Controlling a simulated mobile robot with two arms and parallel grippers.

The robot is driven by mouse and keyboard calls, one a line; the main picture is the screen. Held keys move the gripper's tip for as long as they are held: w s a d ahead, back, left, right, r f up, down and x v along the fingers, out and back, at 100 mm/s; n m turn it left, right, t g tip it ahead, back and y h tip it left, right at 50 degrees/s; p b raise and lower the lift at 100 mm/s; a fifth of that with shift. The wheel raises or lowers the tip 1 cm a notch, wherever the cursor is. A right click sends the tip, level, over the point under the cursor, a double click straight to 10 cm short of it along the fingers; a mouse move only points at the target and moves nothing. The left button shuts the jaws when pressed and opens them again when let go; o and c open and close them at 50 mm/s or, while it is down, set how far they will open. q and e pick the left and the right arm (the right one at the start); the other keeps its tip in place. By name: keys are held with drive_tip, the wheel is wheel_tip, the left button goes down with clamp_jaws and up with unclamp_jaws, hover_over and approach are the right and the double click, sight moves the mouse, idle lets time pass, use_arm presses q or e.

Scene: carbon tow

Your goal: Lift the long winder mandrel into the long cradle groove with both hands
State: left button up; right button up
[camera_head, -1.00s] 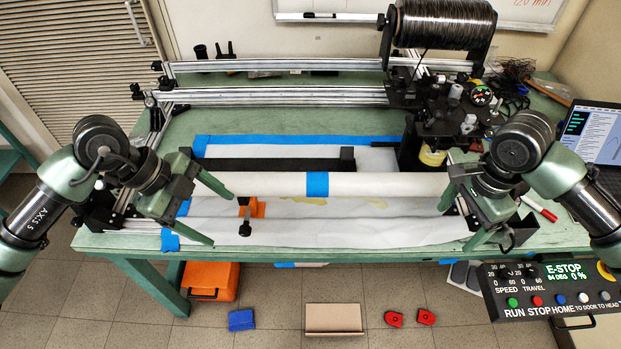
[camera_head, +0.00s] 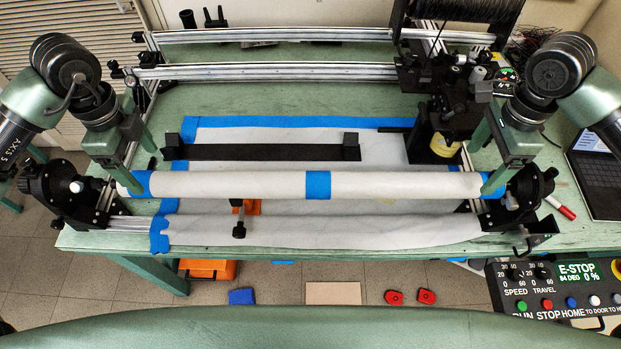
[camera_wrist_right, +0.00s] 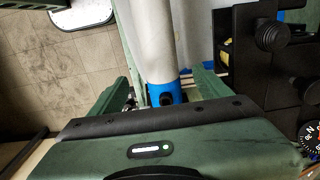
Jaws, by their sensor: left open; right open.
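The mandrel (camera_head: 250,184) is a long white tube with blue bands at its middle and ends. It lies level across the front of the bench, between dark end fittings. A long black bar with raised end blocks, which looks like the cradle (camera_head: 262,152), lies behind it, parallel. My left gripper (camera_head: 138,162) is open at the mandrel's left end, one finger in front and one behind. My right gripper (camera_head: 489,160) is open at the right end. In the right wrist view its fingers stand apart on both sides of the mandrel's blue end (camera_wrist_right: 163,92). Contact cannot be told.
A left end fitting (camera_head: 62,190) and a right end fitting (camera_head: 527,188) stand close beside the grippers. A black unit with a yellow roll (camera_head: 444,146) stands behind right. White sheet lies bare between mandrel and cradle.

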sight(152, 176)
use_arm(q)
drive_tip(key=shift+w+f, duration=0.1)
drive_tip(key=shift+f, duration=0.1)
use_arm(e)
drive_tip(key=shift+w+f, duration=0.1)
drive_tip(key=shift+f, duration=0.1)
use_arm(q)
wheel_tip(152, 176, down, 8)
drive_tip(key=shift+r, duration=0.2)
use_arm(e)
wheel_tip(152, 176, down, 8)
drive_tip(key=shift+r, duration=0.25)
use_arm(q)
clamp_jaws()
use_arm(e)
clamp_jaws()
use_arm(q)
drive_tip(key=shift+r, duration=0.1)
use_arm(e)
drive_tip(key=shift+r, duration=0.1)
